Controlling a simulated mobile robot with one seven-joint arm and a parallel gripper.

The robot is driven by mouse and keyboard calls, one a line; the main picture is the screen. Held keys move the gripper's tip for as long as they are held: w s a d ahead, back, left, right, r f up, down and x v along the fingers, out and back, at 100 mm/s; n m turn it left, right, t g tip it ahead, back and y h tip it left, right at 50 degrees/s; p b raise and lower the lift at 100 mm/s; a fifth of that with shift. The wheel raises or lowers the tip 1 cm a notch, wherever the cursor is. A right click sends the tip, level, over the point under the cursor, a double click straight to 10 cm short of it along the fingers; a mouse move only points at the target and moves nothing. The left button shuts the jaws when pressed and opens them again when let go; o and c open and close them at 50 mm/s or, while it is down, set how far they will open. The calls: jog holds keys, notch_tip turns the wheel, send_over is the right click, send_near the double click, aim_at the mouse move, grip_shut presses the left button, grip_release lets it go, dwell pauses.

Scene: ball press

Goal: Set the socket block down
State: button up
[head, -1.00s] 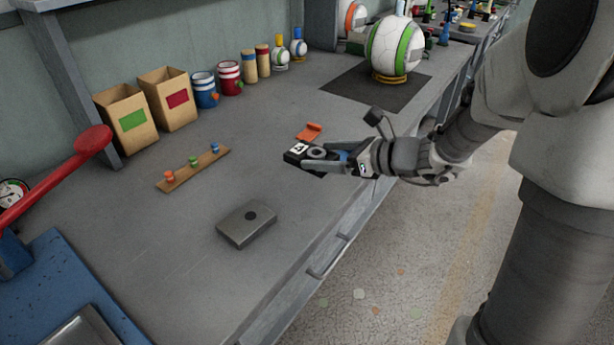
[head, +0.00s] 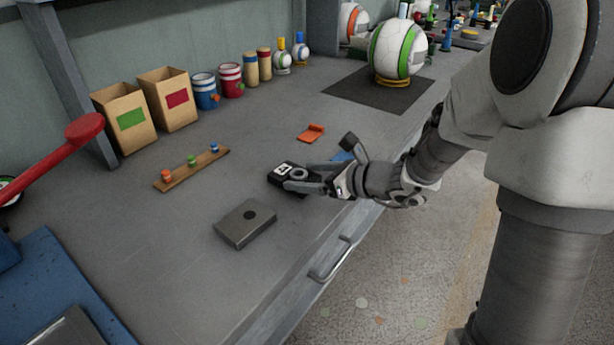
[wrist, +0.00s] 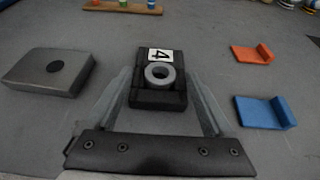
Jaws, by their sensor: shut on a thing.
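The socket block is a black block (wrist: 158,95) with a white tag marked 4 and a grey ring on its top. In the wrist view it sits between the two fingers of my gripper (wrist: 160,105). In the head view my gripper (head: 303,180) is shut on the block (head: 279,170), over the grey bench. The block looks level and low; I cannot tell whether its underside touches the bench. The fingers hide part of its near side.
A grey plate with a dark round spot (head: 245,223) lies to the left of the block. An orange piece (head: 310,132) and a blue piece (wrist: 265,112) lie to its right. A wooden strip with coloured pegs (head: 191,168) lies behind. Bare bench (head: 170,265) shows around them.

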jog(key=o, duration=1.2)
jog(key=shift+f, duration=0.1)
jog(key=shift+c, duration=0.2)
